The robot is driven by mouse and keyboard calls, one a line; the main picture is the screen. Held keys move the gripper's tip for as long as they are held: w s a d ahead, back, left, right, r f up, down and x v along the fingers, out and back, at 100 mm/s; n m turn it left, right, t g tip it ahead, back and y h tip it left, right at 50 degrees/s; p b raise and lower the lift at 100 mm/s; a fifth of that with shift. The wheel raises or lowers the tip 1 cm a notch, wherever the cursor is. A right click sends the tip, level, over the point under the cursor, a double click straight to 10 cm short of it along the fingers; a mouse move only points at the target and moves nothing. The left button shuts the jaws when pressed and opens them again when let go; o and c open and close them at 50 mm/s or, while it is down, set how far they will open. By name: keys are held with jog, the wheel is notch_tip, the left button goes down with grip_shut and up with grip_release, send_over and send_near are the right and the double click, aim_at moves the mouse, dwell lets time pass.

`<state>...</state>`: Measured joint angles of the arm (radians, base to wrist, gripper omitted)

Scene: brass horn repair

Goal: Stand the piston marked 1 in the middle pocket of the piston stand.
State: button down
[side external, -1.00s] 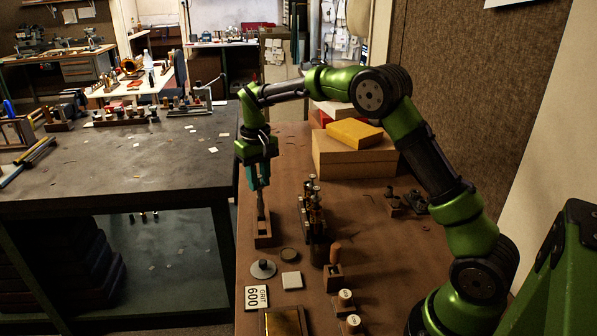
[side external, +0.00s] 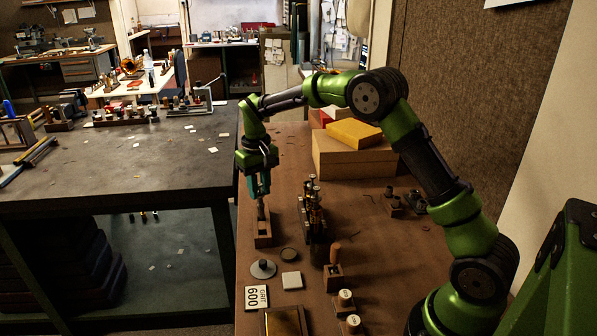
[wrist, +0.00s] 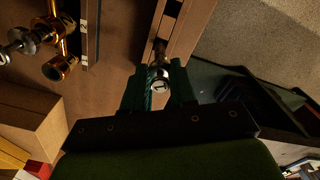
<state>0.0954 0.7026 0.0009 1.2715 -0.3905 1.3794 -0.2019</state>
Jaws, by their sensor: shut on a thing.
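My gripper (side external: 260,193) points down over the piston stand and is shut on a slim grey piston (side external: 261,211). In the wrist view my gripper (wrist: 158,82) has one finger on each side of the piston (wrist: 159,76), whose pale round top carries a 1. The piston looks roughly upright. The piston stand (side external: 263,241) is a narrow wooden block on the brown bench; it also shows in the wrist view (wrist: 192,32), with dark pockets along it. The piston's lower end is at the stand, but its depth and exact pocket are partly hidden.
A dark valve block with brass parts (side external: 316,222) stands close to the right of the stand. Boxes (side external: 352,152) are stacked behind.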

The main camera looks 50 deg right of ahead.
jog(key=shift+f, duration=0.7)
jog(key=c, duration=0.8)
grip_release()
jog(key=shift+o, duration=0.2)
jog(key=shift+o, duration=1.3)
jog(key=shift+r, duration=3.5)
